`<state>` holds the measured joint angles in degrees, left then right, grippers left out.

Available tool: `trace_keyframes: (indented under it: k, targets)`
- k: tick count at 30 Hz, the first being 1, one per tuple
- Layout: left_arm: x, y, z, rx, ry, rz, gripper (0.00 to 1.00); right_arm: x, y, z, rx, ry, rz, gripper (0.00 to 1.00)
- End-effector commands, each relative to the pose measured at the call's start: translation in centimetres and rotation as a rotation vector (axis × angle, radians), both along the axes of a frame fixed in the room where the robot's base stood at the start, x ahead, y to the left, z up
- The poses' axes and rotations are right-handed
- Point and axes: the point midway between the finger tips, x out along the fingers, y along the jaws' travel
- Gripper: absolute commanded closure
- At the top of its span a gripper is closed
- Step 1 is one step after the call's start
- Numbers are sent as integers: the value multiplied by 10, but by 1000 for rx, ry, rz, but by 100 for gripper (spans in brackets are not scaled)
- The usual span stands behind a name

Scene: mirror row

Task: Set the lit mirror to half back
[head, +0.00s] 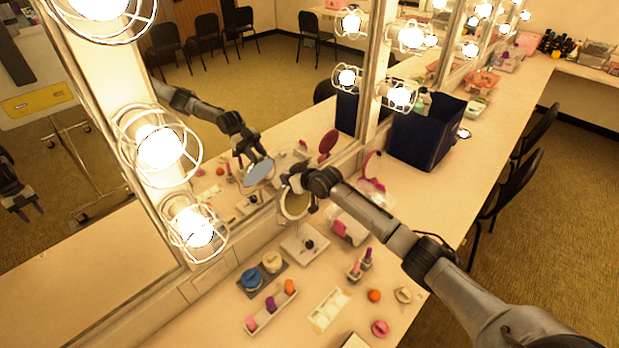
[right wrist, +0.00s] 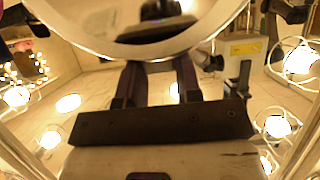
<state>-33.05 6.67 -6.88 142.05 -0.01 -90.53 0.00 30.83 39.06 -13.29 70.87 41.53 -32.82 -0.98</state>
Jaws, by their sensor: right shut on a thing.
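The lit mirror (head: 294,206) is a round tabletop mirror with a pale rim, standing close to the big wall mirror. Its square base (head: 297,243) rests on the counter. My right gripper (head: 299,184) is at the top of its disc, shut on the rim. In the right wrist view the disc (right wrist: 150,38) fills the top, with the fingers (right wrist: 158,85) closed at its edge. The disc looks tilted, but I cannot tell the exact angle. My left gripper is not directly in view; a dark gripper shows only as a reflection at the far left.
Near the base are jars (head: 251,279), a tray of coloured bottles (head: 268,309), a palette (head: 328,309) and small round items. A pink mirror (head: 371,168) and a dark blue box (head: 425,135) stand farther back. Caged bulbs (head: 195,228) line the wall mirror frame.

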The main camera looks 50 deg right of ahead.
Motion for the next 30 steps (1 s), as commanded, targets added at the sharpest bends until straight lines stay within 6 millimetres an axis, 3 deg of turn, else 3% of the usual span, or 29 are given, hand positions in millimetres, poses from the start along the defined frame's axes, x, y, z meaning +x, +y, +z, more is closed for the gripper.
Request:
trace_keyframes:
  k: [8, 9, 17, 30]
  targets:
    - [-2, -1, 0, -4, 4, 3, 57, 0, 0, 0, -2, 0, 0, 100]
    - [-2, -1, 0, -4, 4, 3, 57, 0, 0, 0, -2, 0, 0, 67]
    - [-2, 0, 0, 1, 4, -2, 57, 0, 0, 0, -1, -1, 0, 43]
    - [-2, 3, -2, 9, 3, -7, 57, -11, 0, 4, -2, -1, 1, 43]
